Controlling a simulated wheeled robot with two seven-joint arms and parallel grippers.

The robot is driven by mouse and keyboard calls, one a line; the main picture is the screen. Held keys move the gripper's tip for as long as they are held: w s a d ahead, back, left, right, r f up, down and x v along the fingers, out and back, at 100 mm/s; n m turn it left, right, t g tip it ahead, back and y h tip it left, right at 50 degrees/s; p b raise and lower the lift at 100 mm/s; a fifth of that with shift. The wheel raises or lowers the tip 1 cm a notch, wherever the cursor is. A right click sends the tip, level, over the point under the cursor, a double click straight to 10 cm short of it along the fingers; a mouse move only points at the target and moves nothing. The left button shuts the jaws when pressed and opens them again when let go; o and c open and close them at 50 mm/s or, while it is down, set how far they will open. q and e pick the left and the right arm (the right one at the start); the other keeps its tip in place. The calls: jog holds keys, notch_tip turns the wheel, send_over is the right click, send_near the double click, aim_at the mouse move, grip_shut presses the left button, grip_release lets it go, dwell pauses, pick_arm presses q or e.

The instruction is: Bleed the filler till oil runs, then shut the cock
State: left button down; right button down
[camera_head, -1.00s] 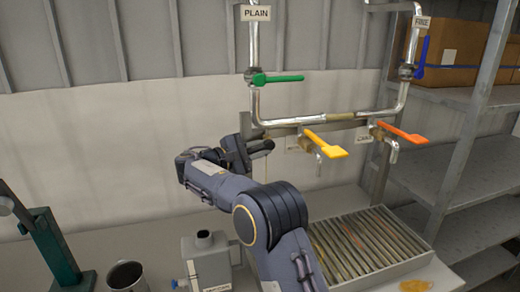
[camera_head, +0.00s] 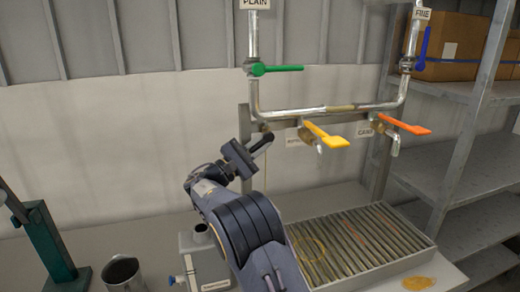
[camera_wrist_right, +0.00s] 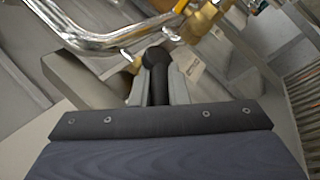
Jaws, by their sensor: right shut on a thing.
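My right gripper (camera_head: 247,155) is shut on a black handle (camera_head: 264,141), just below the left end of the filler's pipe (camera_head: 290,115). The handle's rounded end shows between the fingers in the right wrist view (camera_wrist_right: 156,62); whether it is joined to the pipe is unclear. To the right are a yellow lever (camera_head: 325,134) and an orange lever (camera_head: 403,125), each beside a short spout. A green lever (camera_head: 277,69) lies across the PLAIN pipe, and a blue lever (camera_head: 423,48) stands along the FINE pipe. No running oil is discernible. My left gripper is out of view.
A slatted drain tray (camera_head: 385,270) stands below the spouts, with an amber puddle (camera_head: 418,283) beside it. Grey shelves (camera_head: 450,160) stand at right.

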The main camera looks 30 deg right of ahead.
jog(key=n+h+b, duration=0.1)
jog(key=f+t+h+b, duration=0.1)
jog(key=shift+d+n+h, duration=0.25)
jog(key=shift+n+h, duration=0.05)
jog(key=shift+n, duration=0.1)
jog(key=shift+s+d+n+t+h+b, duration=0.1)
jog(key=shift+d+n+t+h+b, duration=0.05)
jog(key=shift+n+t+h+b, duration=0.55)
jog(key=shift+r+t, duration=0.1)
jog(key=shift+t, duration=0.2)
jog(key=c, duration=1.4)
grip_release()
jog(key=shift+r, duration=0.1)
